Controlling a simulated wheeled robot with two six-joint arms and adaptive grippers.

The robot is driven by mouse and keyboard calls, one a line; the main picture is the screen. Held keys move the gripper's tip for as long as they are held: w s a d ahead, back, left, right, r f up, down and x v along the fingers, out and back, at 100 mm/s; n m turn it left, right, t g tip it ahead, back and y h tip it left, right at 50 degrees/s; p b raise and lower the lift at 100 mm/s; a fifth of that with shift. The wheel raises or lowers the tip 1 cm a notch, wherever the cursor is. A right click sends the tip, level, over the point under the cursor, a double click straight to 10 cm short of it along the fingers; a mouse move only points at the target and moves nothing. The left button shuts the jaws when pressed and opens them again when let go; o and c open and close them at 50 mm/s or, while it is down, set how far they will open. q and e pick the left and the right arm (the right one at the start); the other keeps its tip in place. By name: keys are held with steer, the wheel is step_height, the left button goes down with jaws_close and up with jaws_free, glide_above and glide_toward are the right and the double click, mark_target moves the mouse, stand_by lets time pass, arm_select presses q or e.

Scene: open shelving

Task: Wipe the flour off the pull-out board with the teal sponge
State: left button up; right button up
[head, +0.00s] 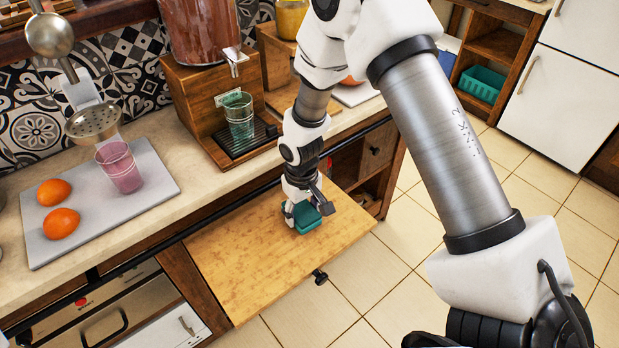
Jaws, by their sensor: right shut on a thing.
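The pull-out board (245,268) is a wooden panel that juts out below the counter. My right gripper (305,215) is over the right part of the board and is shut on the teal sponge (307,222). The sponge is at the board's surface; the gripper hides part of it. I cannot clearly make out flour on the board; its surface looks yellowish and mottled, with lighter patches. My left gripper is not in view.
On the counter, a grey tray (160,188) holds two oranges (62,223) and a pink glass (120,168). A wooden dispenser (200,90) with a green glass (239,118) stands behind the board. A black knob (320,277) sits at the board's front edge. Tiled floor is clear.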

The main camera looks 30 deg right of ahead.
step_height(320, 180, up, 4)
steer(key=p, duration=0.3)
steer(key=shift+a+r, duration=0.1)
steer(key=shift+r, duration=0.1)
step_height(320, 180, up, 2)
steer(key=shift+p, duration=1.25)
steer(key=shift+r+p, duration=0.7)
steer(key=shift+r, duration=0.15)
